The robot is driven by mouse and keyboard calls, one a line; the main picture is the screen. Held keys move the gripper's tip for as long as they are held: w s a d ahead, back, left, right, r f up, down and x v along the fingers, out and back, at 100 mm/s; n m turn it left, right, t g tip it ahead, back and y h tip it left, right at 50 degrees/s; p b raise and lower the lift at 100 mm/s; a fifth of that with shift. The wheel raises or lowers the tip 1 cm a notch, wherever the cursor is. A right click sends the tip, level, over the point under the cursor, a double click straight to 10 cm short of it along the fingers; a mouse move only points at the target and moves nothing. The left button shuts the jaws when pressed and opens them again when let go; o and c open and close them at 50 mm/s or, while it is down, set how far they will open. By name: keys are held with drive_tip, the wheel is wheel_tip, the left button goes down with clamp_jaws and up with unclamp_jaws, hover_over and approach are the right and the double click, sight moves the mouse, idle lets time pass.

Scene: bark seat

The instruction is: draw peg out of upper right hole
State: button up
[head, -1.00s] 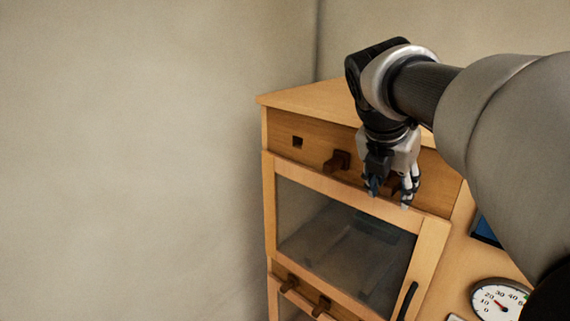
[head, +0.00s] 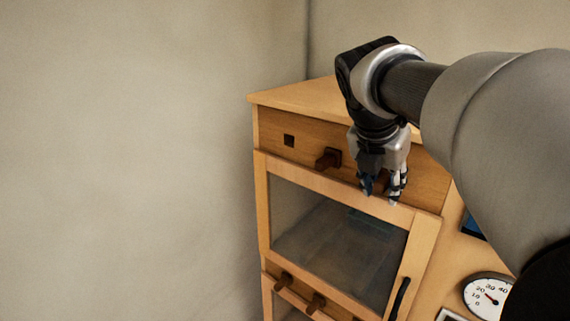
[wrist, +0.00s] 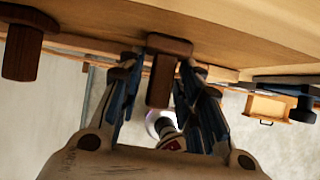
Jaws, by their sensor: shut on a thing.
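A dark brown square peg (wrist: 168,78) stands out from the wooden panel between my gripper's fingers in the wrist view. Its far end meets the panel; how deep it sits I cannot tell. My gripper (head: 381,194) is shut on this peg, at the right part of the cabinet's top panel (head: 432,181). In the head view my gripper hides the upper right hole and most of the peg. A second brown peg (head: 328,158) sticks out of the panel to the left; it also shows in the wrist view (wrist: 22,52).
A glass-paned door (head: 340,232) with a black handle (head: 401,297) lies just below my fingers. More pegs (head: 284,280) stick out lower down. A round dial (head: 488,296) is at the lower right. The space left of the cabinet is open before a bare wall.

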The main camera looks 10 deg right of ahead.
drive_tip(key=s+a, duration=0.6)
drive_tip(key=a, duration=0.2)
drive_tip(key=shift+s+b, duration=0.2)
drive_tip(key=shift+b, duration=0.2)
idle(1.1)
drive_tip(key=shift+a, duration=0.1)
